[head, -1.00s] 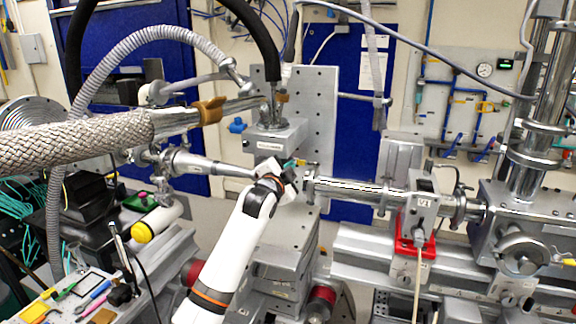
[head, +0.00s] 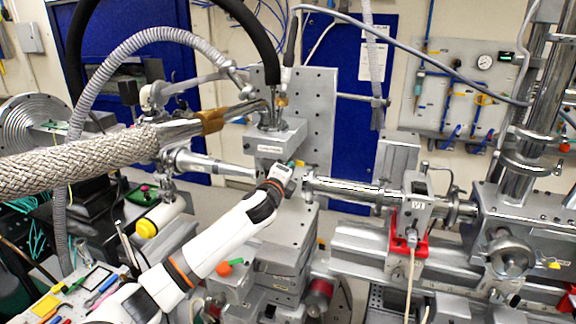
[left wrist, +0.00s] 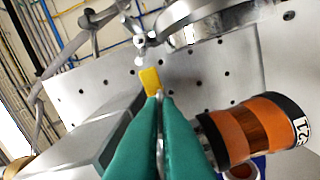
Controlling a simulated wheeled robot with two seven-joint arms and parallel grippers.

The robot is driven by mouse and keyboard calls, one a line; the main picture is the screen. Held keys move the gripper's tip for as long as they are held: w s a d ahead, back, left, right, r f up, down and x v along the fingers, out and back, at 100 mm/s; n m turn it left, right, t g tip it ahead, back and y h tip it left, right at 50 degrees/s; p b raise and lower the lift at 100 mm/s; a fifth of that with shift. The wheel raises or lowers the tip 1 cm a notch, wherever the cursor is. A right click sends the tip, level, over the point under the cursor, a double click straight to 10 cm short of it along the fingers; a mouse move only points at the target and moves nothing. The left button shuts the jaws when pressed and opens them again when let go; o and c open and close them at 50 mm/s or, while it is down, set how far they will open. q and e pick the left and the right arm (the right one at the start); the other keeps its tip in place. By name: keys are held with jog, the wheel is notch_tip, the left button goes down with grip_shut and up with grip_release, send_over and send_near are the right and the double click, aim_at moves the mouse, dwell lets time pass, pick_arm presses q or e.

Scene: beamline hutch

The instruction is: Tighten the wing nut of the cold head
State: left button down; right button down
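The cold head (head: 275,140) appears to be the metal block with hoses on top in the middle of the head view. My left gripper (head: 294,166) is at its lower right side, beside the beam pipe. In the left wrist view my teal fingers (left wrist: 161,99) are close together, with a thin silvery piece between them. A yellow tab (left wrist: 150,80), apparently a wing of the wing nut, sticks up at the fingertips. The fingers seem closed on this small part; most of it is hidden. My right gripper is not in view.
An orange-brown banded cylinder (left wrist: 250,132) is close right of the fingers. A round metal flange (left wrist: 215,22) hangs above them. A braided hose (head: 80,167) crosses the left side. The beam pipe (head: 345,190) runs right to a valve on a red base (head: 410,240).

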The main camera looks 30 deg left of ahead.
pick_arm(q)
jog(key=shift+d+f+m+p, duration=0.15)
jog(key=shift+m+p, duration=0.1)
jog(key=shift+m, duration=0.3)
jog(key=shift+a+f+m+p, duration=0.1)
jog(key=shift+f+m+p, duration=0.1)
jog(key=shift+m, duration=0.35)
jog(key=c, duration=1.6)
grip_release()
jog(key=shift+r, duration=0.1)
jog(key=shift+c, duration=0.2)
jog(key=shift+r, duration=0.1)
jog(key=shift+s, duration=0.1)
jog(key=b+v, duration=0.5)
jog(key=v, duration=0.7)
jog(key=shift+d, duration=0.1)
